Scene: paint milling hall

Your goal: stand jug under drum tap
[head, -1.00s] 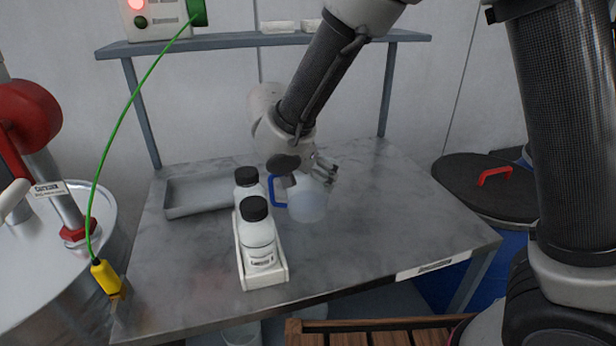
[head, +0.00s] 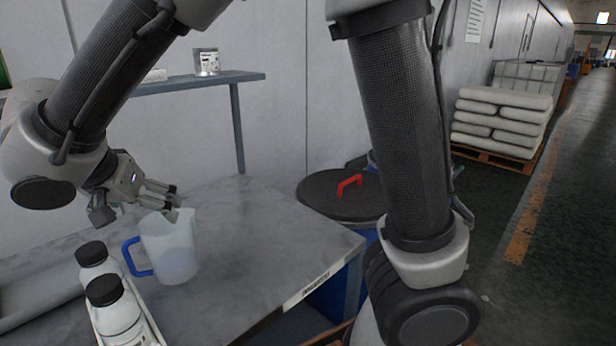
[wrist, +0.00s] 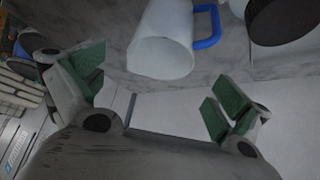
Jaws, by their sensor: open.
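A translucent white jug (head: 172,252) with a blue handle (head: 133,257) stands upright on the grey metal table, its handle towards the white bottles. My gripper (head: 162,202) is open and empty, above the jug's rim and a little to its left and behind. In the wrist view the jug (wrist: 165,42) lies ahead of my gripper (wrist: 155,92), its body apart from both green-padded fingers. The drum tap is not in view now.
Black-capped bottles (head: 117,316) stand in a white tray close left of the jug. The table's right part (head: 265,235) is clear. A dark-lidded blue drum (head: 325,196) stands beyond its right edge. A shelf (head: 205,82) runs behind.

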